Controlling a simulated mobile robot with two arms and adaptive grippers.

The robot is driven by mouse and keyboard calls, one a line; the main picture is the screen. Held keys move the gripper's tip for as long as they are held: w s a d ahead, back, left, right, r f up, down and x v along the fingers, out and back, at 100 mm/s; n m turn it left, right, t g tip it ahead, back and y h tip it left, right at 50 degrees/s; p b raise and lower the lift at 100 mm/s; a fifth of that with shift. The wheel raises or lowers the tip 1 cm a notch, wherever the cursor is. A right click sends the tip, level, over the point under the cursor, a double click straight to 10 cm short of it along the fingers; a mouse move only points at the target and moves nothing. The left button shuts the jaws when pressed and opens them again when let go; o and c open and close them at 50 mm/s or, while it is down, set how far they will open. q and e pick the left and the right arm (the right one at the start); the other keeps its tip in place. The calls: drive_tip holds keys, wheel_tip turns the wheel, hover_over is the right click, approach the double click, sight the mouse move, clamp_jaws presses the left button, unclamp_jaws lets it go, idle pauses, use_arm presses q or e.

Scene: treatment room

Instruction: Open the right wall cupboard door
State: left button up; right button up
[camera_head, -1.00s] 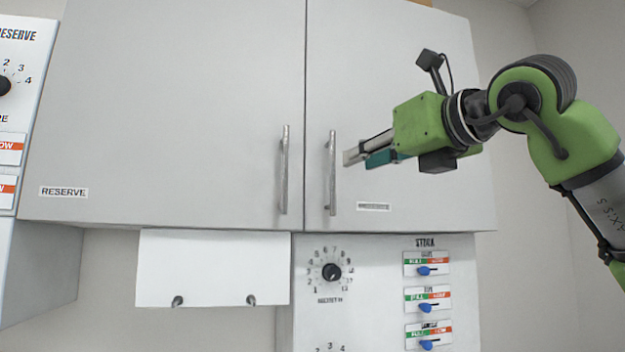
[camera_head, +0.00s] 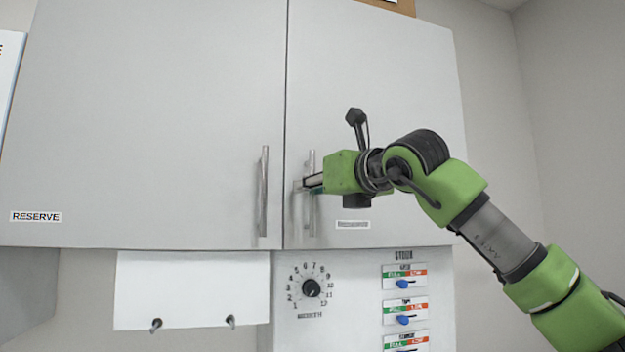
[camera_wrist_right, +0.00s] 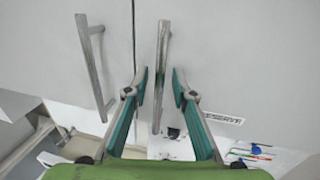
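The right wall cupboard door (camera_head: 410,80) is shut, level with the left door. Its upright metal bar handle (camera_head: 312,159) is near its left edge and also shows in the right wrist view (camera_wrist_right: 162,60). My right gripper (camera_head: 304,186) is at the handle's middle, coming in from the right. In the right wrist view my right gripper (camera_wrist_right: 160,84) is open, with one finger on each side of the bar and gaps visible. Part of the handle is hidden by the fingers in the head view. My left gripper is not in view.
The left cupboard door (camera_head: 150,110), labelled RESERVE, has its own handle (camera_head: 263,190) close by on the left. Below are a white sheet (camera_head: 190,290) with two hooks and a panel with a dial (camera_head: 311,288) and blue sliders. A brown box (camera_head: 392,5) sits on top.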

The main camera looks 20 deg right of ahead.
drive_tip(key=shift+w+a, duration=0.1)
drive_tip(key=shift+w, duration=0.1)
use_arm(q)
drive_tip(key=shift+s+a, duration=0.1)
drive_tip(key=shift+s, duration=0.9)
use_arm(e)
drive_tip(key=shift+s, duration=0.1)
clamp_jaws()
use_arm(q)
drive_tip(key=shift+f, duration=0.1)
